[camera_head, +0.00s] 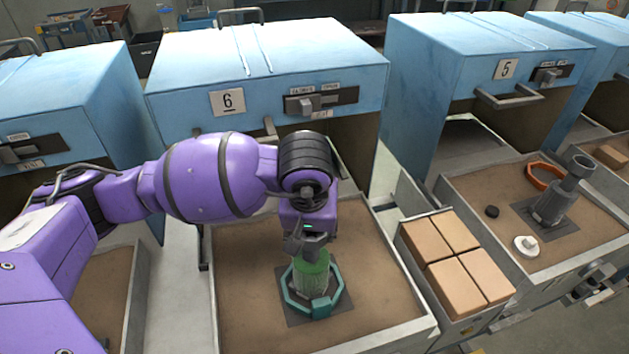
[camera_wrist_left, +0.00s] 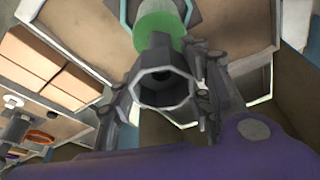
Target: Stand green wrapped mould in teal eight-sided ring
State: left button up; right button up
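The green wrapped mould (camera_head: 313,275) is upright inside the teal eight-sided ring (camera_head: 325,308), which lies on a dark square plate in the sand tray under furnace 6. Whether its base rests on the plate is hidden. My left gripper (camera_head: 308,243) is above it, with its fingers around the mould's grey neck. In the left wrist view the fingers (camera_wrist_left: 162,75) flank the grey hollow top, and the green wrap (camera_wrist_left: 158,28) shows beyond. The fingertips look closed on the neck. A bit of the teal ring shows behind it. My right gripper is not in view.
A bin of tan blocks (camera_head: 428,240) stands right of the tray. Further right, another tray (camera_head: 590,238) holds a grey mould (camera_head: 551,207), an orange ring (camera_head: 545,176) and a white piece (camera_head: 526,246). Blue furnace 6 (camera_head: 265,60) overhangs the back. Bare sand surrounds the plate.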

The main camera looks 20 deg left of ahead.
pick_arm(q)
jog(key=o, duration=0.4)
jog(key=shift+r, duration=0.1)
jog(key=v, duration=1.2)
jog(key=shift+w, duration=0.1)
